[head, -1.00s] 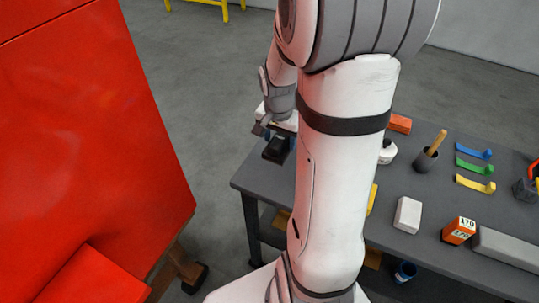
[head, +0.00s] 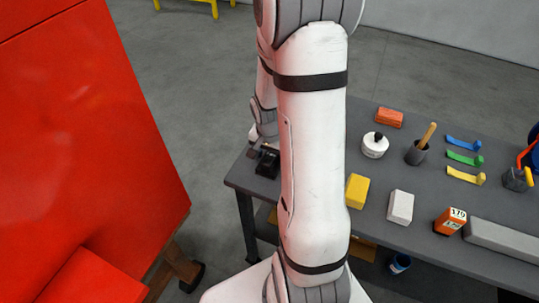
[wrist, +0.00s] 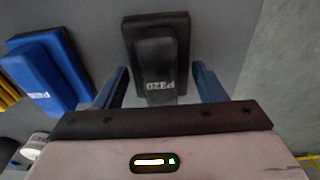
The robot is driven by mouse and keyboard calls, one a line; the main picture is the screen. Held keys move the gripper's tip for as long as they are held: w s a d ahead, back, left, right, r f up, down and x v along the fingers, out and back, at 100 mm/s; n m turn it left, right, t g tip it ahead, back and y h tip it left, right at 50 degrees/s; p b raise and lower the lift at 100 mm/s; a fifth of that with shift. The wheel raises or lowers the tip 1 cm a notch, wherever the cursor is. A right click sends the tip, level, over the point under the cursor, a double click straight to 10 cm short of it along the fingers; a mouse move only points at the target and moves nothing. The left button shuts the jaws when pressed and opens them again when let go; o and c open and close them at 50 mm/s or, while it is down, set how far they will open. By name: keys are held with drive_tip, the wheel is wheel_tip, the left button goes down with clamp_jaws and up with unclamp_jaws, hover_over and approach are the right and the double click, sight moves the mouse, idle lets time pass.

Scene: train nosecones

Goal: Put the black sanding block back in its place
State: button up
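The black sanding block (wrist: 157,45), marked P320, lies on the grey table just ahead of my gripper in the wrist view. In the head view the black block (head: 268,163) is at the table's left end, partly hidden by my arm. My gripper (wrist: 160,85) is open, with one finger on each side of the block's raised handle and a gap showing on both sides. A blue sanding block (wrist: 45,70) lies to the left of the black one in the wrist view; my arm hides it in the head view.
A big red nosecone (head: 90,150) stands at the left, with floor between.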

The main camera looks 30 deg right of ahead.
sight(270, 158)
drive_tip(key=o, duration=0.3)
wheel_tip(270, 158, up, 12)
drive_tip(key=a, duration=0.1)
drive_tip(key=s+a+r+n+t+y, duration=0.1)
drive_tip(key=s+a+r+n+t, duration=0.1)
drive_tip(key=s+a+r+n, duration=0.7)
drive_tip(key=s+a+n, duration=0.1)
drive_tip(key=s+a, duration=0.1)
drive_tip(key=s, duration=0.1)
drive_tip(key=shift+s+a, duration=0.35)
drive_tip(key=shift+a, duration=0.05)
idle(1.0)
